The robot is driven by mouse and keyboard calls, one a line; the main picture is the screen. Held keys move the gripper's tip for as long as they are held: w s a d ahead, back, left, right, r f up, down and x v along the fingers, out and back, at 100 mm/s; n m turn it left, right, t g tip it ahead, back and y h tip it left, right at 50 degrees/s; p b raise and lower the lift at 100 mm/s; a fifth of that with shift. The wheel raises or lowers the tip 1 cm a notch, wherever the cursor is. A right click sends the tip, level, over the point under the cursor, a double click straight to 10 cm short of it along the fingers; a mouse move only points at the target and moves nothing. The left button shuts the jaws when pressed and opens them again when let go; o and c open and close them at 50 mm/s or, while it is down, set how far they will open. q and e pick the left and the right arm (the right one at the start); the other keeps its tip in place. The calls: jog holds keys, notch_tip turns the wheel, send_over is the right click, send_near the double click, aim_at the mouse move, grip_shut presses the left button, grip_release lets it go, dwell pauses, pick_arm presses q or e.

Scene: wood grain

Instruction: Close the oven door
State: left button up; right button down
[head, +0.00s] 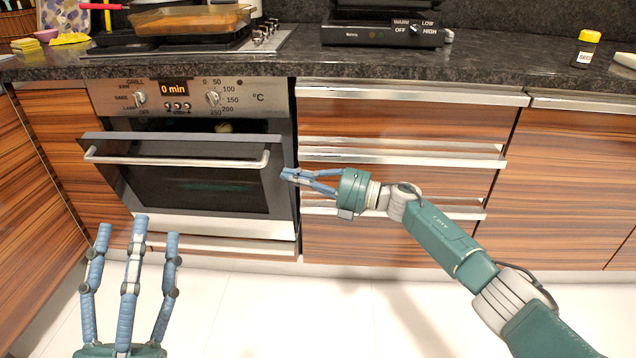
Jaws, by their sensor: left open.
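The oven door (200,190) is partly open, its top edge leaning out from the oven body (195,95). A dark gap shows above it. Its pale bar handle (180,161) runs along the upper front. My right gripper (289,175) is beside the right end of the handle, in front of the door's right edge. Its fingers point left and lie close together in this view. Whether they touch the door or are fully shut is unclear. My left gripper (138,228) is at the lower left, fingers up and spread, empty, nearer to me than the door.
Wooden drawers (395,125) with metal handles stand right of the oven. The dark countertop (300,62) above holds a glass dish (190,20) on the cooktop, a black appliance (385,32) and a yellow-capped shaker (585,48). The pale floor (320,315) in front is clear.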

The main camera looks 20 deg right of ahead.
pick_arm(q)
notch_tip(320, 180, down, 6)
jog(key=w+g+y+p, duration=0.1)
jog(key=w+g, duration=0.1)
jog(key=g, duration=0.1)
jog(key=shift+w+f, duration=0.2)
jog(key=shift+w, duration=0.2)
pick_arm(e)
jog(key=v, duration=0.6)
jog(key=shift+s+d, duration=0.15)
jog(key=shift+d, duration=0.05)
